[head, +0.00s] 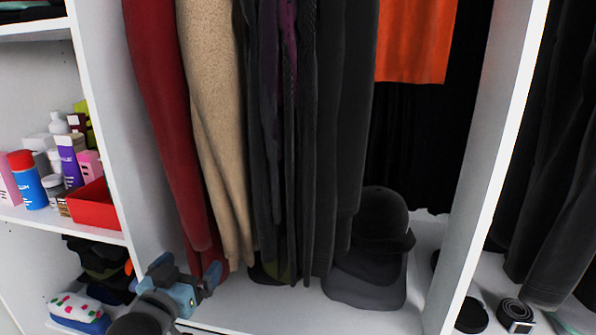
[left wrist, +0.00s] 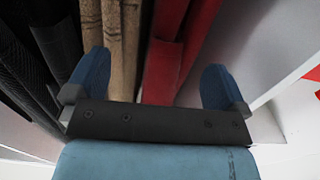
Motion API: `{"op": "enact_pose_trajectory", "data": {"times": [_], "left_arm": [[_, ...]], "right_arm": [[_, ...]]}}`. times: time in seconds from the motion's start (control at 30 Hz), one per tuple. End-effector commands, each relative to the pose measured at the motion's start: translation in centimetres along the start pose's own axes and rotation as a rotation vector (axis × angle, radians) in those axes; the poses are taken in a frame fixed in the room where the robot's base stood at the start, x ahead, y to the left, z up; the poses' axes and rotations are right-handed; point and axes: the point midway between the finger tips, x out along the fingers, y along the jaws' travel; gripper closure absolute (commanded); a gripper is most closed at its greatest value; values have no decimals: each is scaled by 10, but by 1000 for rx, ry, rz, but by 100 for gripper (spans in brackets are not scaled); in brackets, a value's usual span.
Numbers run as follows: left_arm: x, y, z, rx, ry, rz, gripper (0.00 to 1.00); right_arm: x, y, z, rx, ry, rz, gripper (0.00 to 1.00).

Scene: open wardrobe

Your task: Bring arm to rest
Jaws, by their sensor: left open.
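My left gripper (head: 186,280) is low in the head view, in front of the hanging clothes near the wardrobe's left divider. In the left wrist view its two blue fingers (left wrist: 155,85) stand wide apart with nothing between them in grip. A red garment (head: 160,120) and a tan garment (head: 212,120) hang just beyond it. They also show behind the fingers in the left wrist view, the red one (left wrist: 180,45) beside the tan one (left wrist: 122,50). I cannot tell whether a finger touches the cloth. My right gripper is not in view.
White dividers stand at left (head: 105,110) and right (head: 490,160). Left shelves hold bottles, boxes and a red tray (head: 95,207), with folded items below. A coiled belt (head: 516,312) lies at lower right. An orange cloth (head: 415,45) hangs at upper right.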

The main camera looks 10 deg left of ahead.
Motion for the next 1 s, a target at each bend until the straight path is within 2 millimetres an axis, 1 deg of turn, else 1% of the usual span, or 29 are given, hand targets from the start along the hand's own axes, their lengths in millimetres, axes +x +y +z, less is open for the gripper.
{"op": "enact_pose_trajectory", "data": {"times": [0.03, 0.07, 0.1, 0.17, 0.2, 0.27, 0.3, 0.37, 0.4, 0.5, 0.6, 0.7, 0.8, 1.0], "left_arm": [[-5, 4, 26, 2, -43, 8, 0], [-8, 7, 43, 5, -67, 15, 0], [-15, 11, 68, 9, -106, 24, 0], [-29, 19, 109, 16, -169, 42, 0], [-41, 24, 137, 21, -210, 55, 0], [-62, 34, 178, 27, -273, 74, 0], [-78, 40, 205, 29, -314, 87, 0], [-102, 49, 240, 33, -369, 106, 0], [-119, 55, 261, 35, -404, 116, 0], [-158, 68, 303, 38, -474, 140, 0], [-188, 77, 329, 39, -521, 155, 0], [-205, 82, 343, 41, -548, 164, 0], [-211, 84, 348, 41, -555, 168, 0], [-211, 84, 348, 41, -555, 168, 0]], "right_arm": [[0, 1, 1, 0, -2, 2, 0], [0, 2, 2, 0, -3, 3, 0], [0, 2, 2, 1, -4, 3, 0], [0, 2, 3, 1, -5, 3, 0], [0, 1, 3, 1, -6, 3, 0], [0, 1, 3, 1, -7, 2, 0], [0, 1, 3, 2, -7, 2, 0], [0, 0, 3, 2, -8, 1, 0], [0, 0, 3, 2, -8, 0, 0], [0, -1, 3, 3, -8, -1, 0], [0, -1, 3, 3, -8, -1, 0], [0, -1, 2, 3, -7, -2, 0], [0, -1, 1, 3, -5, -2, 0], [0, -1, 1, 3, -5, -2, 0]]}}
